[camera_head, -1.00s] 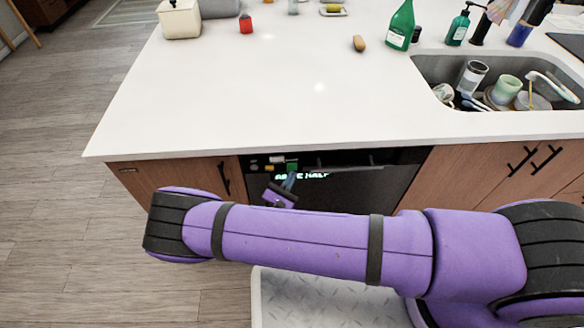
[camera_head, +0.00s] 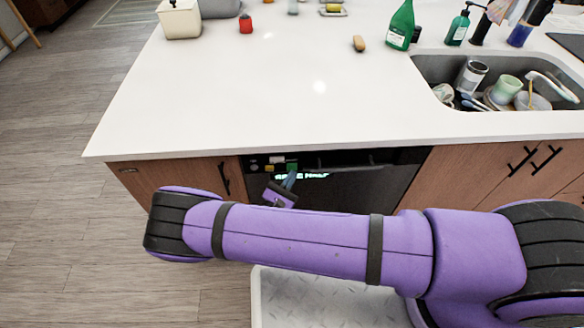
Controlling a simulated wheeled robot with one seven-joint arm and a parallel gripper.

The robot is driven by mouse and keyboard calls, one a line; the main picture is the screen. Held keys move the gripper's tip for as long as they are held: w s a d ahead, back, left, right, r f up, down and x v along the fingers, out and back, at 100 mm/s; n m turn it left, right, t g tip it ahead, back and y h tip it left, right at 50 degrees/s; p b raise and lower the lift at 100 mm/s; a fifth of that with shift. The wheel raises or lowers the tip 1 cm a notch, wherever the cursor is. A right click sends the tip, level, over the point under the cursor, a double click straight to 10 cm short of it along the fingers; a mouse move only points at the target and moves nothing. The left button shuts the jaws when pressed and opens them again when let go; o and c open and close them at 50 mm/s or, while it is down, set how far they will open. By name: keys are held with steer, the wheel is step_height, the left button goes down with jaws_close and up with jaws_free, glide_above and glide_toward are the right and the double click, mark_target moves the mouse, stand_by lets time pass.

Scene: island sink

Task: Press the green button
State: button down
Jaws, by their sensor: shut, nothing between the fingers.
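The green button (camera_head: 292,167) is a small green square on the dark control panel of the dishwasher (camera_head: 360,185), under the counter's front edge. My gripper (camera_head: 289,180) is just below the green button in the picture, with its narrow bluish fingertips together and empty. The tips point up toward the button and cover the area at its lower edge. I cannot tell whether they touch it. Lit green text (camera_head: 315,175) shows on the panel right of the tips, too small to read surely.
Other small panel controls, one pale (camera_head: 277,159), sit left of the green button. The white countertop (camera_head: 250,90) overhangs the panel. A dark handle (camera_head: 345,167) runs to its right. Wooden cabinets (camera_head: 180,175) flank the dishwasher. A sink (camera_head: 430,70) with dishes is at the right.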

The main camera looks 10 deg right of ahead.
steer(key=shift+w, duration=0.3)
